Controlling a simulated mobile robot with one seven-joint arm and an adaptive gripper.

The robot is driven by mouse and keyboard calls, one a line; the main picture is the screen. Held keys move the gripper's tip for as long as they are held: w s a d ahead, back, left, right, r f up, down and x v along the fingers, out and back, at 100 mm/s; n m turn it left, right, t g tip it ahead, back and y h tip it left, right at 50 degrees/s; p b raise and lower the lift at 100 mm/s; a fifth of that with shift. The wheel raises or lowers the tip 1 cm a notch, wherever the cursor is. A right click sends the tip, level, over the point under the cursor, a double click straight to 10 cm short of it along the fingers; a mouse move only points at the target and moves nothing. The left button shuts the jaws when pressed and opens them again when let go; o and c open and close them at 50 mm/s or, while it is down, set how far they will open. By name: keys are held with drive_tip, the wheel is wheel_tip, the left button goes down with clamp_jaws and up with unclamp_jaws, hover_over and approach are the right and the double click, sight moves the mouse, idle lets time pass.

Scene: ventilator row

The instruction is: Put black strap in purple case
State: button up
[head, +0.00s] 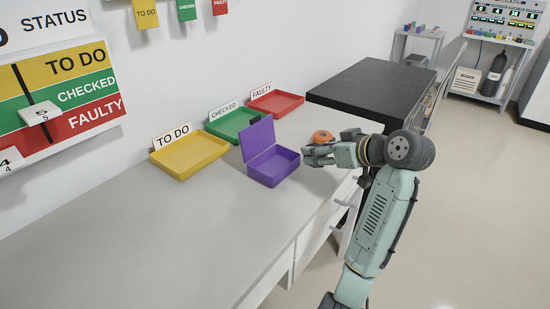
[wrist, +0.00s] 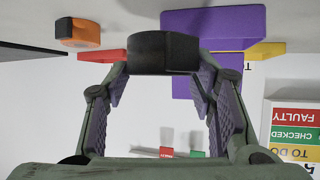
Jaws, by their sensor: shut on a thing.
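My gripper (head: 310,155) is at the right side of the open purple case (head: 272,168). In the wrist view, which looks upside down, my gripper (wrist: 162,72) is shut on the black strap (wrist: 163,50), a dark rounded piece across the fingertips.
An orange and black roll (head: 322,136) lies on the counter behind my gripper. Yellow (head: 181,174), green (head: 208,128) and red (head: 301,108) trays stand along the wall with label cards. A dark-topped cabinet (head: 370,85) is at the back right. The counter (head: 150,240) at the front left is clear.

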drive_tip(key=a, duration=0.3)
drive_tip(key=w+a+p, duration=0.1)
drive_tip(key=a, duration=0.3)
drive_tip(key=w+a+f+p, duration=0.1)
drive_tip(key=a, duration=0.2)
drive_tip(key=shift+w+a, duration=0.2)
drive_tip(key=shift+a, duration=0.1)
drive_tip(key=shift+a+f+p, duration=0.1)
drive_tip(key=shift+f+p, duration=0.45)
drive_tip(key=shift+f, duration=1.2)
drive_tip(key=shift+f, duration=0.1)
drive_tip(key=o, duration=0.9)
drive_tip(key=shift+s, duration=0.1)
drive_tip(key=b+v, duration=0.1)
drive_tip(key=v, duration=1.1)
drive_tip(key=shift+b, duration=0.4)
